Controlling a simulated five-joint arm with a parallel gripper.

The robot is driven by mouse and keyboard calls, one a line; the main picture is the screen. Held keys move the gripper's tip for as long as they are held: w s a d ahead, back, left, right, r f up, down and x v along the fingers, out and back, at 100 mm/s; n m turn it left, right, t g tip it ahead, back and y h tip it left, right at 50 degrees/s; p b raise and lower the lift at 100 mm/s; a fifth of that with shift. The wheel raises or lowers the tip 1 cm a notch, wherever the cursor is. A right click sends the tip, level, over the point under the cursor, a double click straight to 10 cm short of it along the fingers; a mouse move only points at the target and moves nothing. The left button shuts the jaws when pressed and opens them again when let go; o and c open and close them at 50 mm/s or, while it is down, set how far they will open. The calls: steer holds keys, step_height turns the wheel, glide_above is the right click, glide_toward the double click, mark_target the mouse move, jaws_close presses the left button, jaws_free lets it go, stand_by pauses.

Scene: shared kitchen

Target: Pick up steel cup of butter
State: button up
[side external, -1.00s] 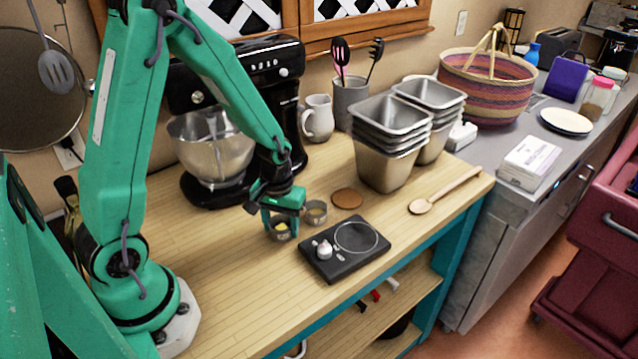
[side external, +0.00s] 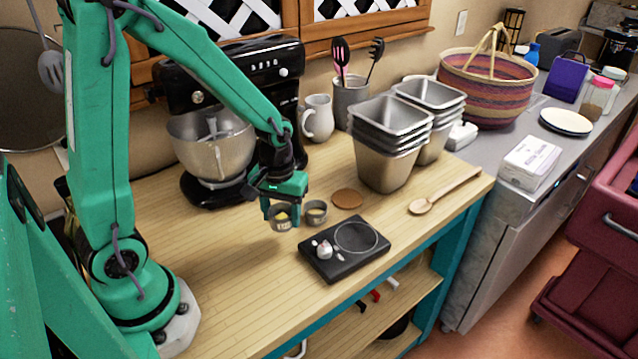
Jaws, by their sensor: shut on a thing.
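A small steel cup with yellow butter (side external: 281,219) is in my gripper (side external: 282,208), over the wooden counter in front of the stand mixer. My gripper is shut on this cup, with its fingers at the cup's sides. The cup looks upright and a little above the counter. A second small steel cup with pale contents (side external: 315,213) stands close to its right.
A black scale (side external: 343,250) with a round plate lies to the front right. A brown disc (side external: 347,198) lies behind it. Stacked steel pans (side external: 388,150), a wooden spoon (side external: 440,193) and the stand mixer (side external: 215,140) stand around. The counter's front left is clear.

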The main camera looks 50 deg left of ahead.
steer(key=s+d+r, duration=0.3)
steer(key=d+r, duration=0.2)
steer(key=d, duration=0.3)
steer(key=shift+s+d+r, duration=0.25)
steer(key=shift+d+r, duration=0.1)
steer(key=shift+d, duration=0.05)
